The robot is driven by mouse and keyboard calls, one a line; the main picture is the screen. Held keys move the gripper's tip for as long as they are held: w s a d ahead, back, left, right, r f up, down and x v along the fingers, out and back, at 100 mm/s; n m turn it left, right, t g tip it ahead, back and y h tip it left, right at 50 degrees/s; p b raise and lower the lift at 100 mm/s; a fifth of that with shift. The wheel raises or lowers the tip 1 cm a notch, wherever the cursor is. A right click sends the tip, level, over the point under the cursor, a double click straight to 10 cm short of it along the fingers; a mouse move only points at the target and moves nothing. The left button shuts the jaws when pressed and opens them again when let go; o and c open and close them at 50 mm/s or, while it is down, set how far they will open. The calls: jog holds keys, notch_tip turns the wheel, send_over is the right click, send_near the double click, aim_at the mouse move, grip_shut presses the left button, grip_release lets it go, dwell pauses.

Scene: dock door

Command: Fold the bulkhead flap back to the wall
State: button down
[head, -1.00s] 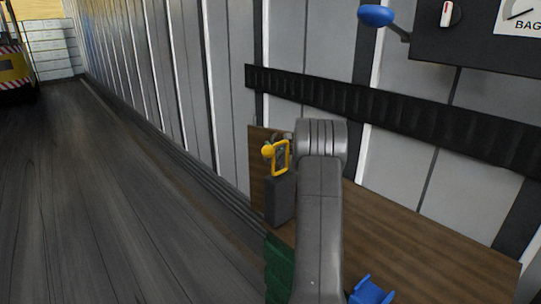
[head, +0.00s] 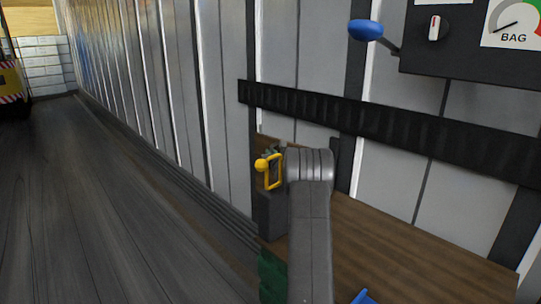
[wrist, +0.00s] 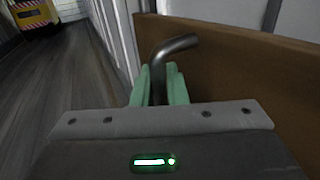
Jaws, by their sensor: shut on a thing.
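A broad brown wooden board (head: 430,255), which looks like the flap, lies low along the wall at the right in the head view. It also shows on the right in the wrist view (wrist: 250,70). In the wrist view my gripper (wrist: 158,85) is shut with its pale green fingers on either side of a bent grey metal bar (wrist: 177,42). The bar stands up between the fingers and bends right, in front of the board. In the head view my grey arm hides the gripper and the bar. How the bar joins the board is hidden.
A black rail (head: 370,120) runs along the ribbed wall above the board. A blue-knobbed lever (head: 366,30) and a dark panel with a dial (head: 470,55) are at the upper right. A yellow vehicle (head: 12,80) stands far left. The floor (head: 110,200) at left is clear.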

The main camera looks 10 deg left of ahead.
jog(key=c, duration=1.5)
grip_release()
jog(key=shift+d, duration=0.35)
jog(key=shift+c, duration=0.2)
jog(key=shift+a, duration=0.15)
jog(key=b+v, duration=0.1)
jog(key=v, duration=1.3)
jog(key=shift+b, duration=0.3)
jog(key=shift+w, duration=0.1)
jog(key=p+x, duration=0.1)
jog(key=x, duration=1.1)
jog(key=shift+a+r, duration=0.1)
